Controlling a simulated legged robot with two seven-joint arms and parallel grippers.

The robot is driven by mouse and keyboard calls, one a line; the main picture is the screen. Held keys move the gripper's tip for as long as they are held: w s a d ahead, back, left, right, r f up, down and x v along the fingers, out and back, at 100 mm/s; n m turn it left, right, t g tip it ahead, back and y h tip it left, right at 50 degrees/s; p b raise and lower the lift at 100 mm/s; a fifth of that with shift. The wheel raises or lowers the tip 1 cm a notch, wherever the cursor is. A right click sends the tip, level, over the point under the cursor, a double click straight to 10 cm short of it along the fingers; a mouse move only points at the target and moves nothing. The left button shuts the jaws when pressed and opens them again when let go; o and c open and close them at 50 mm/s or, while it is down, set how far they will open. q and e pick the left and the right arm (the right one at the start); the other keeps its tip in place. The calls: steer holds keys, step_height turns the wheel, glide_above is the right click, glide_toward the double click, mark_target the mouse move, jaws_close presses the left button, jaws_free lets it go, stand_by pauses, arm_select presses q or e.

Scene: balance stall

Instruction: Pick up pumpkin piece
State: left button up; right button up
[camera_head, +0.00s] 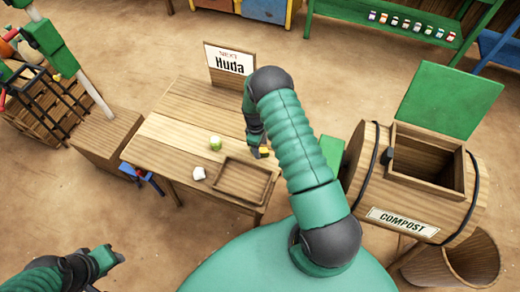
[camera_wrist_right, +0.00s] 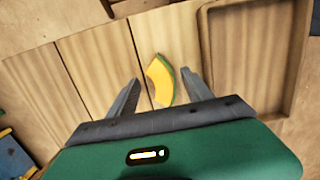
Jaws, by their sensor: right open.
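The pumpkin piece (camera_wrist_right: 158,80) is a curved yellow-orange wedge with a green rind, on the wooden table. It shows between the two open fingers of my right gripper (camera_wrist_right: 161,77) in the right wrist view, nearer the right finger. How far the fingertips are above it is hard to tell. In the head view a small yellow part of the pumpkin piece (camera_head: 264,150) shows beside my right gripper (camera_head: 258,149), mostly hidden by the arm. My left gripper (camera_head: 112,258) is at the lower left, away from the table; its finger gap is not clear.
A shallow wooden tray (camera_head: 222,187) is set at the table's front right; its rim (camera_wrist_right: 205,60) is right of the fingers. A green-and-white item (camera_head: 215,143) and a white item (camera_head: 199,173) stand left. A name sign (camera_head: 230,62) stands behind; a compost barrel (camera_head: 370,190) is right.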

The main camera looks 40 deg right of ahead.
steer(key=shift+w+d+f, duration=0.1)
steer(key=shift+d+f, duration=0.15)
steer(key=shift+f, duration=0.35)
steer(key=shift+w+d+f, duration=0.1)
steer(key=shift+d+f, duration=0.1)
steer(key=shift+f, duration=0.35)
steer(key=shift+s+a+r, duration=0.1)
steer(key=shift+a+r, duration=0.1)
steer(key=shift+a, duration=0.25)
steer(key=shift+a+r, duration=0.1)
steer(key=shift+a, duration=0.3)
steer(key=c, duration=0.5)
steer(key=shift+c, duration=2.4)
steer(key=shift+d, duration=0.2)
steer(key=shift+c, duration=1.3)
steer(key=shift+d, duration=0.25)
jaws_close()
arm_select(q)
steer(key=shift+w+d, duration=0.15)
steer(key=shift+w, duration=0.05)
